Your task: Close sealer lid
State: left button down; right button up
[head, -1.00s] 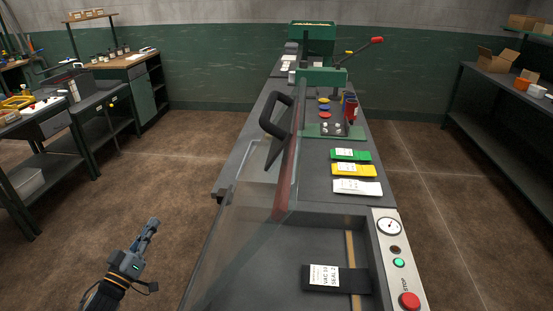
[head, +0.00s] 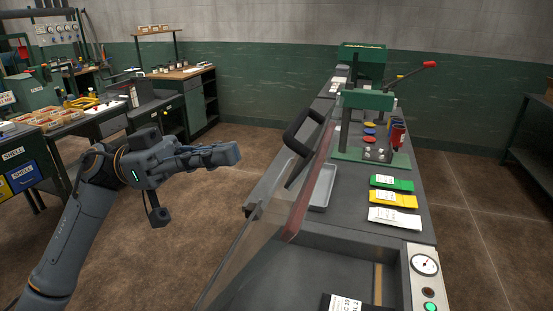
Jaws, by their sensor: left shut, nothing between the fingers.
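The sealer's clear lid (head: 250,235) stands raised and tilted over the left side of the sealer (head: 395,262). Its black handle (head: 303,131) is at the lid's upper end. A black pouch with a white label (head: 345,303) lies in the sealer chamber, cut off by the bottom edge. My left gripper (head: 232,154) is shut and empty, pointing right, to the left of the handle and clearly apart from it. My right gripper is not in view.
Green (head: 391,183), yellow (head: 393,200) and white (head: 395,218) packets lie on the bench beyond the sealer. A grey tray (head: 322,187) sits behind the lid. A green press (head: 368,100) stands farther back. Open floor lies left of the bench.

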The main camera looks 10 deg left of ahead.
aim_at(276, 210)
pick_arm(q)
jog(key=p+x, duration=0.1)
jog(key=x, duration=0.2)
jog(key=f+x, duration=0.1)
jog(key=x, duration=0.2)
jog(key=shift+d+f+p, duration=0.15)
jog(key=shift+d+p, duration=0.1)
jog(key=shift+p, duration=0.15)
jog(key=shift+s+d+f, duration=0.2)
jog(key=shift+d+f, duration=0.35)
jog(key=shift+d, duration=0.15)
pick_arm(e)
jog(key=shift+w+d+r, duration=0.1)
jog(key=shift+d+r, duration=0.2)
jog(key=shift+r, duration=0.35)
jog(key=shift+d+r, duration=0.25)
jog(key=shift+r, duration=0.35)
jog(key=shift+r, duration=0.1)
